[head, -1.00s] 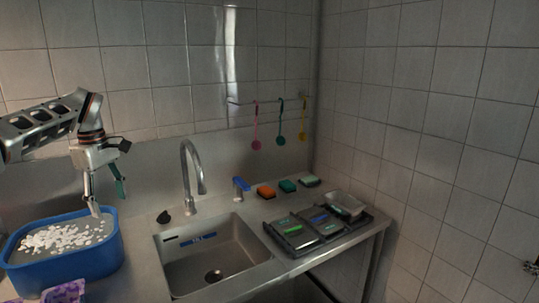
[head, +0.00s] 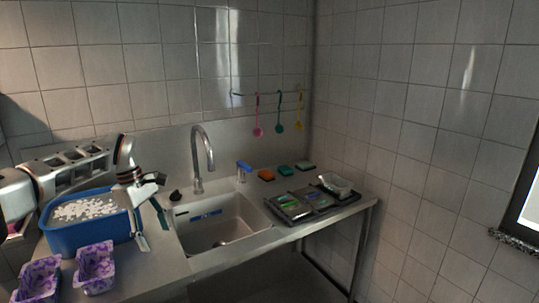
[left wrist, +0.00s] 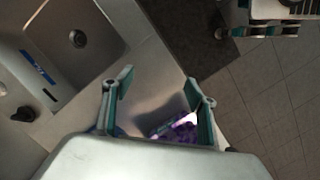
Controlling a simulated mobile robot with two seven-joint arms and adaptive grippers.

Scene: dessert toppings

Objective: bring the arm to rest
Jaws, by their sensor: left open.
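My left gripper (head: 153,236) hangs over the front part of the counter, just right of the blue tub, with its fingers pointing down. It is open and empty.
A blue tub (head: 95,238) of white pieces stands left of the sink (head: 212,225). Purple containers (head: 95,266) sit in front of it. A dark tray (head: 290,212) lies right of the sink. A curved faucet (head: 197,165) rises behind. Floor is open beyond the counter edge.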

